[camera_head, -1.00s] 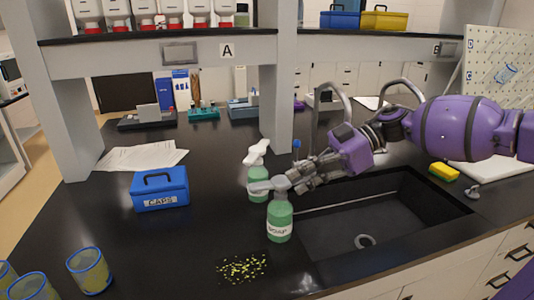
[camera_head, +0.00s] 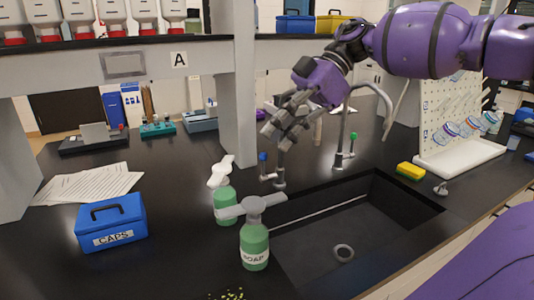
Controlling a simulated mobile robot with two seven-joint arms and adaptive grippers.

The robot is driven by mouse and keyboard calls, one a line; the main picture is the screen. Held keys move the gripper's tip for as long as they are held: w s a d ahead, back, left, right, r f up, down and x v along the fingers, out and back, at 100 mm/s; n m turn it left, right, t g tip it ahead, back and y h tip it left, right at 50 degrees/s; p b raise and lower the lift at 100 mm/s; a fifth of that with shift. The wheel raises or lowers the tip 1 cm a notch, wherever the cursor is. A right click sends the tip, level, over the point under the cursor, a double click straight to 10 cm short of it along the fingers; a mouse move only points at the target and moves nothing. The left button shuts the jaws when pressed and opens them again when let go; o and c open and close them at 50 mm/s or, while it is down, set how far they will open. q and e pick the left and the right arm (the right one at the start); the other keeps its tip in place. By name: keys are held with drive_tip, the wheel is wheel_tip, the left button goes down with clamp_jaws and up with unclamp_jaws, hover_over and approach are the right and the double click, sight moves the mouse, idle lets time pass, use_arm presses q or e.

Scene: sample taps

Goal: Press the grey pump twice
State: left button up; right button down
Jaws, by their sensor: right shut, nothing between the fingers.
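The grey pump (camera_head: 252,206) tops a green bottle labelled SOAP (camera_head: 254,246), which stands upright at the left front of the sink. A second green bottle (camera_head: 226,204) with a white pump (camera_head: 220,172) stands just behind it to the left. My right gripper (camera_head: 273,140) is shut and empty. It is raised above and behind the grey pump, clearly apart from it, with its fingers pointing down and left. My left gripper is not in view.
The black sink (camera_head: 345,220) lies right of the bottles, with a tall faucet (camera_head: 352,130) behind it. A blue CAPS box (camera_head: 110,222) stands at left. A yellow sponge (camera_head: 410,171) and a pegboard (camera_head: 455,115) are at right. A shelf post (camera_head: 233,90) rises behind the bottles.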

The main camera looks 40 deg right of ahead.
drive_tip(key=b, duration=0.1)
hover_over(252, 202)
wheel_tip(252, 202, down, 6)
drive_tip(key=shift+f, duration=0.2)
wheel_tip(252, 202, down, 3)
drive_tip(key=shift+p, duration=0.35)
drive_tip(key=shift+f, duration=0.35)
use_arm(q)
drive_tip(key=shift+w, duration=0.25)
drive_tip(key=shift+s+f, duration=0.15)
use_arm(e)
drive_tip(key=shift+f, duration=0.15)
